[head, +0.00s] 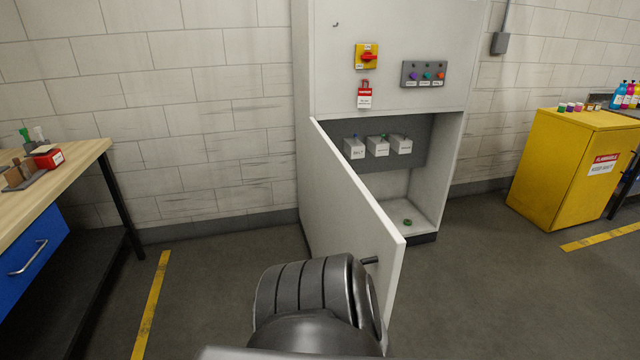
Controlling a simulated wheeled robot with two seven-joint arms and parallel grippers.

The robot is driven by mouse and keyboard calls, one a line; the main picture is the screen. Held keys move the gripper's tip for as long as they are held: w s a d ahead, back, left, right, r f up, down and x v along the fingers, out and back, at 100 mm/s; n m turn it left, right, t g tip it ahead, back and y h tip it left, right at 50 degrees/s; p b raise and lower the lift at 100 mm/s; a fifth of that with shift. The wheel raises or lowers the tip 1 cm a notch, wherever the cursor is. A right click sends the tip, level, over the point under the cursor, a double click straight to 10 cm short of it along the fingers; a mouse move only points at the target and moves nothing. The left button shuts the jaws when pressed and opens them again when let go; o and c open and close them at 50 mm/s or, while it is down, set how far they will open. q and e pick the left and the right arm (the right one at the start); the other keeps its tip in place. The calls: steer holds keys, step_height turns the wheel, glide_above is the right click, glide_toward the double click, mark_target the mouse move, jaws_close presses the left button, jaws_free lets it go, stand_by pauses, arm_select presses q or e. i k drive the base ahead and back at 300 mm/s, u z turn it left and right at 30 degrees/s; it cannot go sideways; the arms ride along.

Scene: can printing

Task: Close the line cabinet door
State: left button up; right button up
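The line cabinet (388,20) is a tall light grey box against the block wall. Its lower door (350,215) is hinged on the left and stands wide open, swung out toward me. A short dark handle (370,260) sticks out near the door's free edge. The opening shows several white boxes on a grey back panel and a small green ring (407,222) on the cabinet floor. A dark ribbed arm part of mine is in front of the door's lower end, hiding part of it. I cannot tell whether it touches the door. Neither gripper's fingers show.
A wooden workbench (75,155) with a blue drawer stands at the left. The floor between the line cabinet and the yellow cabinet is clear. Yellow tape marks the floor.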

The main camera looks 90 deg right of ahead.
mark_target(345, 217)
steer(key=z, duration=2.9)
steer(key=i, duration=0.5)
steer(key=z, duration=1.95)
steer(key=k, duration=1.4)
steer(key=u, duration=1.8)
steer(key=i, duration=0.5)
steer(key=u, duration=0.1)
